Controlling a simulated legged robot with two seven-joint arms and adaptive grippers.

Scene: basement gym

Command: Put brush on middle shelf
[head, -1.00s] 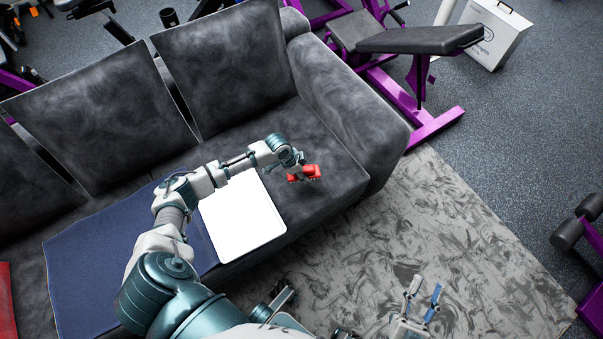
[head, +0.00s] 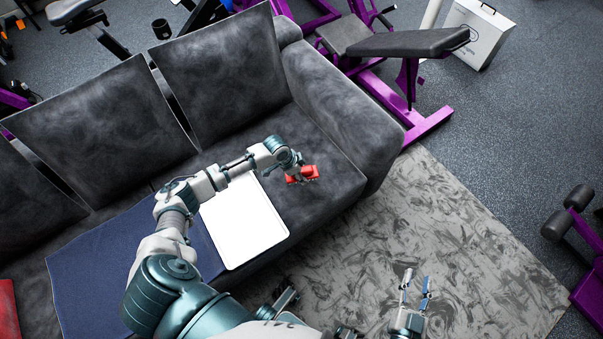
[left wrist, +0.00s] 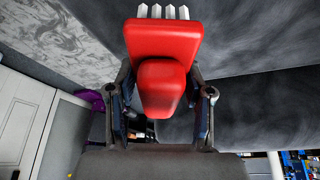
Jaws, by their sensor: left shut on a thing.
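A red brush (head: 303,174) is held by my left gripper (head: 294,168) above the right end of the grey sofa seat. In the left wrist view the brush (left wrist: 163,45) fills the upper middle, with white bristle tufts at its far edge. The fingers of my left gripper (left wrist: 162,105) are on both sides of its red grip. My right gripper (head: 416,285) is low in the head view, above the patterned rug, its fingers apart with nothing between them. I see no shelf that I can make out as the middle one.
The grey sofa (head: 322,135) carries a dark blue cloth (head: 90,265) and a white flat panel (head: 243,225). A purple-framed bench (head: 410,42) stands behind the sofa's right arm. A white case (head: 480,35) stands at the back.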

